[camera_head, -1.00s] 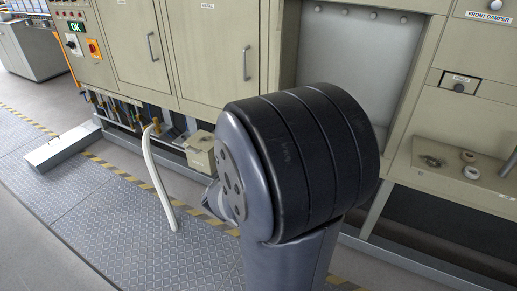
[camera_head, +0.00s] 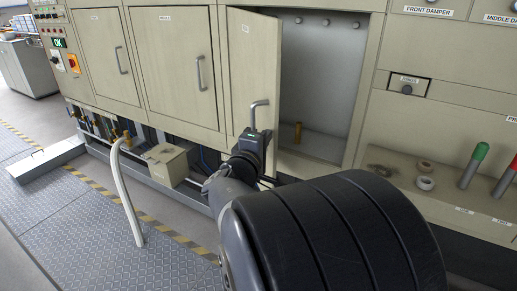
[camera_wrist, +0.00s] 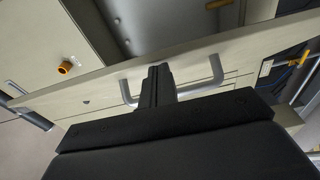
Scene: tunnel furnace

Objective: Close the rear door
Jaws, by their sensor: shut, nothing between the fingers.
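The beige door (camera_head: 250,65) stands partly open, hinged on its left, beside the grey recess it covers. I take it for the rear door; its label is too small to read. Its bar handle (camera_head: 261,104) is on its outer face. My gripper (camera_head: 251,132) is shut and empty, at the lower end of the handle. In the wrist view my gripper (camera_wrist: 159,70) lies between the two ends of the handle (camera_wrist: 217,72), against or close to the door (camera_wrist: 150,60). I cannot tell whether it touches. My arm hides the door's lower part.
A brass-coloured cylinder (camera_head: 298,132) stands in the open recess (camera_head: 322,75). A beige box (camera_head: 169,163) and a white hose (camera_head: 128,195) are low at left.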

